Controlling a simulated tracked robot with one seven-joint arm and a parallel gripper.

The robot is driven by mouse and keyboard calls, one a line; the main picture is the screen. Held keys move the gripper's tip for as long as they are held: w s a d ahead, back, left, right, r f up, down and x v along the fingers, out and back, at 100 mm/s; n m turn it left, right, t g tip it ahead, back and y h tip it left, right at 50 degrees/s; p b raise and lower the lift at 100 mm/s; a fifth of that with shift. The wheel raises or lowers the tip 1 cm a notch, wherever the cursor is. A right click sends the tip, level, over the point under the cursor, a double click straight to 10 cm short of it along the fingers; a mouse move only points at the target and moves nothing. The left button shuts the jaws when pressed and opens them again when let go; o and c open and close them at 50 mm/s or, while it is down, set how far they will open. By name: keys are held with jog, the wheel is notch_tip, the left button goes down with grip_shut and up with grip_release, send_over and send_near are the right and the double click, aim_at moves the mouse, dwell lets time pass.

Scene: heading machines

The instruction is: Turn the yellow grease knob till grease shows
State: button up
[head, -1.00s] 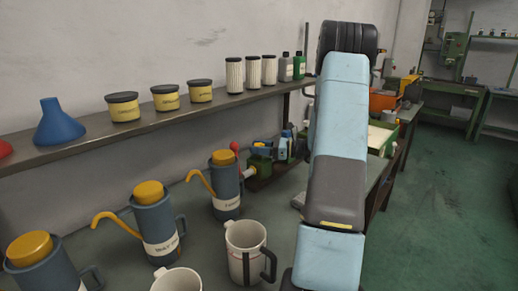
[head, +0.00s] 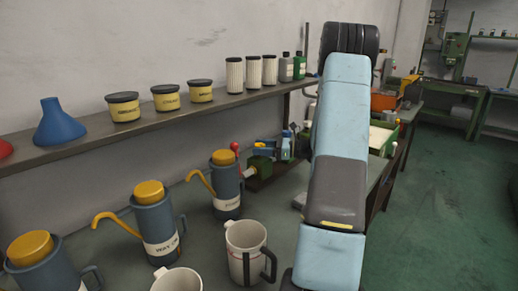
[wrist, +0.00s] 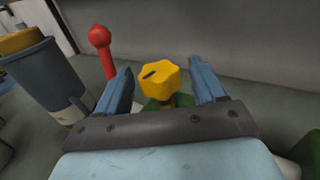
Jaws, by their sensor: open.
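The yellow grease knob (wrist: 159,79) is lobed, with a dark mark on its face. In the wrist view it sits on a green body (wrist: 160,102). My gripper (wrist: 160,67) is open, with one blue finger on each side of the knob. Gaps show between the fingers and the knob, so I see no contact. No grease can be made out. In the head view my arm covers much of the bench; the green unit (head: 259,164) shows to its left, but the knob is not clear there.
A red ball-topped lever (wrist: 100,38) stands just left of my gripper, with a blue oil can (wrist: 48,75) beyond it. The head view shows several cans and mugs on the bench (head: 215,262). A shelf (head: 70,151) with tubs and filters runs along the wall.

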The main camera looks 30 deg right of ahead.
jog(key=v, duration=1.2)
jog(key=shift+s+d, duration=0.2)
jog(key=shift+d, duration=0.05)
